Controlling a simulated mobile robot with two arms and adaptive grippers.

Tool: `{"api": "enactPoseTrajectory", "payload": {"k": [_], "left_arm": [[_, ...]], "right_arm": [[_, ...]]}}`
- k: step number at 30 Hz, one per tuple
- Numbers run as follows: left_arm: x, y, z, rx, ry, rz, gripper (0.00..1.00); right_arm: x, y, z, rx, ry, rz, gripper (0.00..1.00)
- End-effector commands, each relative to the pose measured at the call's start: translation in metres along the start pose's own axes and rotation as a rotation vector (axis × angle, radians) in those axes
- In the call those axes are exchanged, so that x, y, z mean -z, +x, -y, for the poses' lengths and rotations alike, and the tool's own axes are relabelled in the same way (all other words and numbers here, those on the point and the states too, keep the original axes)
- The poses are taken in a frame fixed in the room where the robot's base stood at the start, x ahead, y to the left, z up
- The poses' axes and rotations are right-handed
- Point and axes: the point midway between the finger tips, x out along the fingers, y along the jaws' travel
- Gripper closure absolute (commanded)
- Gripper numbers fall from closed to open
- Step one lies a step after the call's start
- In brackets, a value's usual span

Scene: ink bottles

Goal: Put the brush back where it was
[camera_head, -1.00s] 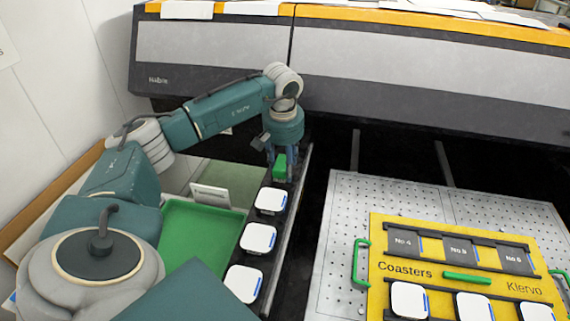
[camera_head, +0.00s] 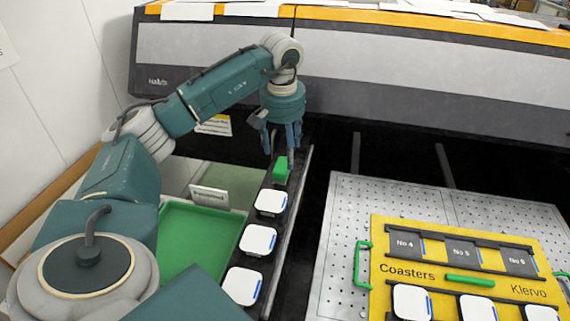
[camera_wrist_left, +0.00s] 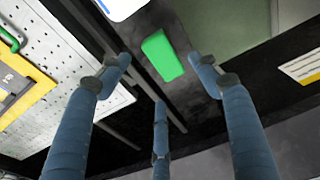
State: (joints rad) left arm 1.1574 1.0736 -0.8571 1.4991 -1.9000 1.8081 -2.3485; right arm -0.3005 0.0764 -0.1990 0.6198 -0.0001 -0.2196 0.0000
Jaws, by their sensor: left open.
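A small green block (camera_head: 280,170), which appears to be the brush, rests at the far end of a dark rail (camera_head: 262,222). My left gripper (camera_head: 281,148) points down just above the green block. Its three blue fingers (camera_wrist_left: 160,72) are spread open and hold nothing. Whether a fingertip still touches the block cannot be told. Any bristles are hidden. My right gripper is out of view.
White square coasters (camera_head: 258,239) sit along the rail. A green tray (camera_head: 186,262) lies to its left. A yellow fixture (camera_head: 400,260) with coasters and green handles stands on a perforated plate (camera_head: 345,215) at right. A large grey machine (camera_head: 420,75) spans the back.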

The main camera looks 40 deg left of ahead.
Motion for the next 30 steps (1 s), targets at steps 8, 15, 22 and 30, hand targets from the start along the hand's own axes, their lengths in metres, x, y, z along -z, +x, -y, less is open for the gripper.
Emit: {"api": "enactPoseTrajectory", "payload": {"k": [8, 15, 22, 30], "left_arm": [[0.001, -0.045, -0.001, -0.002, 0.001, -0.002, 0.37], [0.000, -0.053, -0.001, 0.000, 0.001, 0.001, 0.37], [0.000, -0.052, 0.000, 0.000, 0.001, 0.001, 0.37], [0.000, -0.056, 0.000, 0.000, 0.001, 0.001, 0.37]], "right_arm": [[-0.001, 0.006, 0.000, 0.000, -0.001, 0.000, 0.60], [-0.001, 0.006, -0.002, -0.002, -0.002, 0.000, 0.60], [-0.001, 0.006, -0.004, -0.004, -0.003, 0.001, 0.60], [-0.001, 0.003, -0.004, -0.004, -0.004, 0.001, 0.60]]}}
